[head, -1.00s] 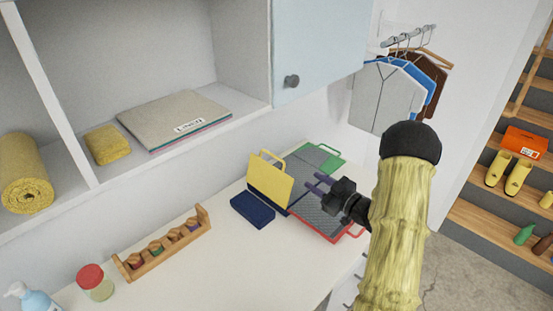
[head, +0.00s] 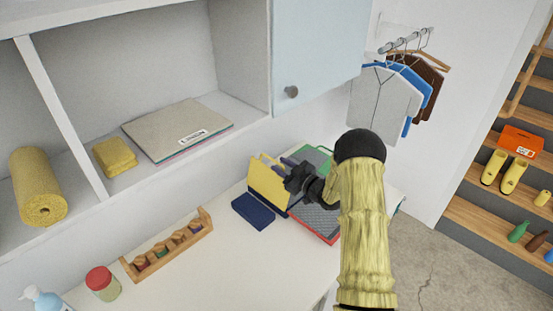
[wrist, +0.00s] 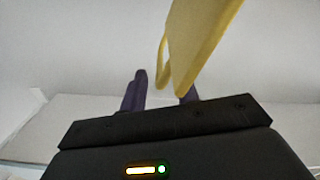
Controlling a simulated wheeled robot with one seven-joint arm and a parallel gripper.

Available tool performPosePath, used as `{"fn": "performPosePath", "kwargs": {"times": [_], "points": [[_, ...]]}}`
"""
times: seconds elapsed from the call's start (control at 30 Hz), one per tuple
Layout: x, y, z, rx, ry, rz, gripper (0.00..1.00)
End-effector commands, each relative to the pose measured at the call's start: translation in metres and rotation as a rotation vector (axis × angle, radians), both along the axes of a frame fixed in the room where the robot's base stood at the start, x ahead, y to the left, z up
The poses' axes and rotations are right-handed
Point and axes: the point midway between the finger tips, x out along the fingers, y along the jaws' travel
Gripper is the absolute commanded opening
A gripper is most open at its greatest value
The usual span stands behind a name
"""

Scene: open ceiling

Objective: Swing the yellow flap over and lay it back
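The yellow flap (head: 268,185) stands roughly upright on the white counter, with a loop handle on its upper edge. It is beside the red-edged grey panel and the green-edged one. In the wrist view the flap (wrist: 203,38) hangs in from the top right, with its handle strip near the fingers. My gripper (head: 290,163) is at the flap's upper right in the head view. In the wrist view my gripper (wrist: 163,92) has its dark fingers apart; the right finger is partly hidden by the flap. I cannot tell whether they touch it.
The red-edged panel (head: 318,222) and green-edged panel (head: 326,150) lie partly behind my arm. A navy box (head: 253,211) lies left of the flap. A wooden rack (head: 170,248) and red-lidded jar (head: 102,284) stand farther left. A cabinet door (head: 318,45) hangs above.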

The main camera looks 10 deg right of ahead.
Motion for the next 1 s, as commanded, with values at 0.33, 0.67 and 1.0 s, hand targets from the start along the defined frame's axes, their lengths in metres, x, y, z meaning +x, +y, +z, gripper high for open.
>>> {"fn": "performPosePath", "kwargs": {"times": [0.33, 0.67, 1.0], "points": [[0.026, 0.018, 0.000, 0.001, 0.001, 0.000, 0.31], [0.026, 0.014, 0.000, 0.001, 0.000, -0.004, 0.07], [0.026, 0.015, 0.000, -0.001, 0.000, -0.002, 0.00]]}}
